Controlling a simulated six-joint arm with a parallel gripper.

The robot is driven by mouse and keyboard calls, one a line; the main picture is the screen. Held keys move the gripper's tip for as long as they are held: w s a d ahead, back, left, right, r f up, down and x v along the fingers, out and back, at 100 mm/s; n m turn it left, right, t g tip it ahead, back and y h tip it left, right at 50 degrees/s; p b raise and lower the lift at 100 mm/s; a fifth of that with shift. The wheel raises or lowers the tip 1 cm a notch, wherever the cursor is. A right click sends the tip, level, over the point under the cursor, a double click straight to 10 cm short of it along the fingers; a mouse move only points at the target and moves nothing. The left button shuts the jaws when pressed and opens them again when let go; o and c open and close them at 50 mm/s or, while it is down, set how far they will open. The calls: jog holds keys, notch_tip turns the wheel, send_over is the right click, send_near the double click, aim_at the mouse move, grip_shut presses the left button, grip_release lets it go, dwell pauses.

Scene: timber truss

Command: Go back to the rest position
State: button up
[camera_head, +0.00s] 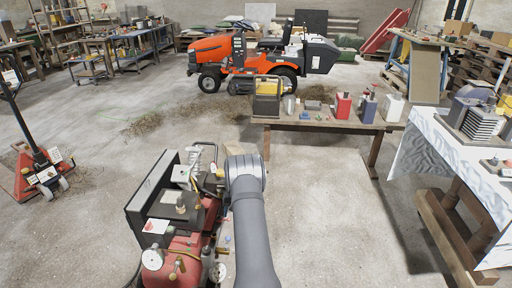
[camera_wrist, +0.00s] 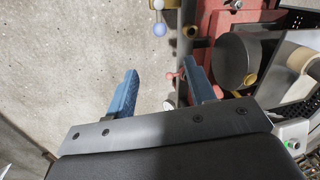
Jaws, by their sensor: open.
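My gripper (camera_wrist: 160,88) shows in the wrist view with its two blue fingers spread apart. Nothing is between the fingers except a view of the concrete floor and a small red valve handle behind the right finger. In the head view my grey arm reaches forward from the bottom edge, and the gripper itself is hidden there. The red compressor (camera_head: 185,245) with its black-framed top stands just left of my arm. In the wrist view its red and black parts (camera_wrist: 238,60) lie beyond and right of the right finger; I cannot tell the exact gap.
A wooden bench (camera_head: 325,124) with bottles and cans stands ahead. A cloth-covered table (camera_head: 430,150) is at the right. An orange mower (camera_head: 213,50) is at the back and a red pallet jack (camera_head: 35,170) at the left. Open floor (camera_head: 320,200) lies right of my arm.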

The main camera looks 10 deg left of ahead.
jog(key=a+f, duration=0.1)
jog(key=f, duration=0.4)
jog(key=a+f, duration=0.1)
jog(key=f, duration=0.5)
jog(key=a+f, duration=0.1)
jog(key=f, duration=0.5)
jog(key=shift+s+a, duration=0.1)
jog(key=shift+s, duration=0.25)
jog(key=d+r, duration=0.3)
jog(key=r, duration=1.4)
jog(key=a+f, duration=0.1)
jog(key=f, duration=0.4)
jog(key=a+f, duration=0.1)
jog(key=f, duration=0.5)
jog(key=a+f, duration=0.1)
jog(key=f, duration=0.4)
jog(key=shift+f, duration=0.4)
jog(key=shift+d+f, duration=0.1)
jog(key=shift+f, duration=0.1)
jog(key=shift+s+d+m+t, duration=0.15)
jog(key=shift+d+m, duration=0.15)
jog(key=shift+m, duration=0.45)
jog(key=shift+d+m+t, duration=0.15)
jog(key=shift+d+m, duration=0.1)
jog(key=shift+m, duration=0.5)
